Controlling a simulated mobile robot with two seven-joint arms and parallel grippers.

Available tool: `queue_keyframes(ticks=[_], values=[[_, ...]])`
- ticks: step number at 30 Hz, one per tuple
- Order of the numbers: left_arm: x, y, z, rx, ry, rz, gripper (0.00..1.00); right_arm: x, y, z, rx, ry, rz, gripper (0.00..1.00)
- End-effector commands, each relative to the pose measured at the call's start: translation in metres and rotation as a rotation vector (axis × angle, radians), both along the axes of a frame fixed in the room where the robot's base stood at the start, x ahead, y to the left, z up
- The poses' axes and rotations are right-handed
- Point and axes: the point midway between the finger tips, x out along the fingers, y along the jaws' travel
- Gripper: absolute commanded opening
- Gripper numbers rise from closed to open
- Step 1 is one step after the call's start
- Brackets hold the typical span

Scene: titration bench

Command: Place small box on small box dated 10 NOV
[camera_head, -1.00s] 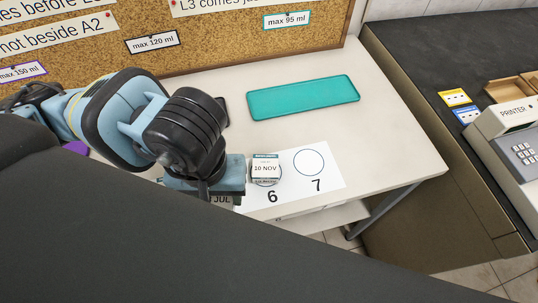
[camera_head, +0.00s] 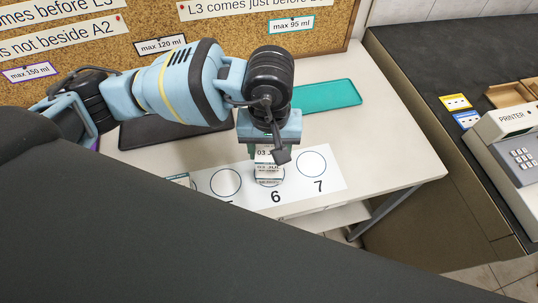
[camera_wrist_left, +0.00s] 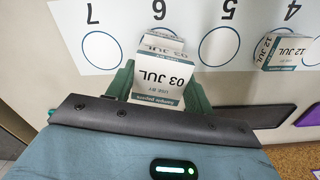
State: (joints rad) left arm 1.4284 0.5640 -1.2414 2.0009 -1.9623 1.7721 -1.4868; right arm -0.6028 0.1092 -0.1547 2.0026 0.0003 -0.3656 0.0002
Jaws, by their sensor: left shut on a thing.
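My left gripper (camera_head: 267,150) is shut on a small white box labelled 03 JUL (camera_head: 267,165), held over circle 6 of the white numbered mat (camera_head: 333,178). In the left wrist view the held 03 JUL box (camera_wrist_left: 160,75) sits between the green fingers. Behind it shows part of another small white box (camera_wrist_left: 163,41) at circle 6, where the 10 NOV label showed earlier. That date is hidden now. I cannot tell whether the two boxes touch. My right gripper is not in view.
A box labelled 12 JUL (camera_wrist_left: 284,50) stands at circle 4. Circle 5 (camera_head: 226,182) and circle 7 (camera_head: 311,164) are empty. A teal tray (camera_head: 335,96) and a dark mat (camera_head: 150,134) lie behind. A printer (camera_head: 510,120) stands on the right counter.

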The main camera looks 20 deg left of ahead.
Motion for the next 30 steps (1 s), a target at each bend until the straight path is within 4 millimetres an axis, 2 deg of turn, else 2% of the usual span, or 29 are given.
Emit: queue_keyframes(ticks=[9,20,21,26,30], values=[[0.000,0.001,-0.033,0.000,0.000,0.002,0.29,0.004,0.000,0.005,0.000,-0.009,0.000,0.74],[-0.001,0.000,-0.038,-0.001,0.002,0.001,0.29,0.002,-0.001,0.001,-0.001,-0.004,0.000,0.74],[-0.001,0.000,-0.038,0.000,0.001,0.001,0.55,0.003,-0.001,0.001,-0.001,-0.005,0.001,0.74],[-0.001,0.000,-0.037,0.000,0.000,0.001,0.74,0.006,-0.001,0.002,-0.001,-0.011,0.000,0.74],[-0.001,0.000,-0.037,0.000,0.000,0.002,0.74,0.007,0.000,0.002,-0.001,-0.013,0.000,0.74]])
